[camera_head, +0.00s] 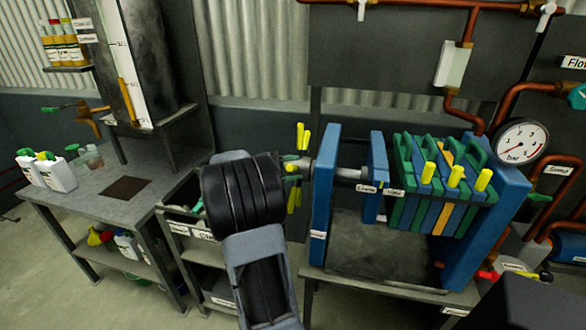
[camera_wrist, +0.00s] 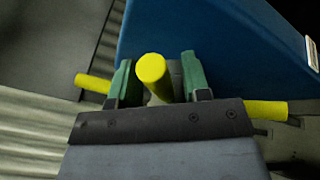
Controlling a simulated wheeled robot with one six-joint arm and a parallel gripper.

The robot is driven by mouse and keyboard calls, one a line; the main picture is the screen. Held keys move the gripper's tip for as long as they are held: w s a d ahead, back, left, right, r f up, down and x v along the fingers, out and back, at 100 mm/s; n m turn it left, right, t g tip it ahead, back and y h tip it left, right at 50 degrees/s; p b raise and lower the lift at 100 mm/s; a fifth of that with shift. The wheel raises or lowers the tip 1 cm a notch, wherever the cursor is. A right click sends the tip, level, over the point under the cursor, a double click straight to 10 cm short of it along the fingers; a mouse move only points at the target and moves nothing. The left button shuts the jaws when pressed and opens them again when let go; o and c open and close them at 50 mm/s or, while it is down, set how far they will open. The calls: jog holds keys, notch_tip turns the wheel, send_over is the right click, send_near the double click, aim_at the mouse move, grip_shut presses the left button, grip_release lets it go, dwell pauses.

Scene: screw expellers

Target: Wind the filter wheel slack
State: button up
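The filter wheel (camera_head: 308,166) is at the left end of the blue filter press. Its yellow-ended spokes stick out up, down and towards my arm. In the wrist view one yellow handle (camera_wrist: 152,69) stands up between the two green fingers of my gripper (camera_wrist: 160,82), with a gap visible beside it. The gripper looks open around that handle. More yellow handles show at the left (camera_wrist: 92,83) and right (camera_wrist: 264,108). In the head view my dark wrist hides part of the wheel and most of my gripper (camera_head: 292,174).
The press's blue end frame (camera_head: 324,185) stands close to the right of the wheel. A grey bench (camera_head: 95,205) with bottles is at left. Copper pipes run at right.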

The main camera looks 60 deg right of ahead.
grip_shut()
dwell(0.3)
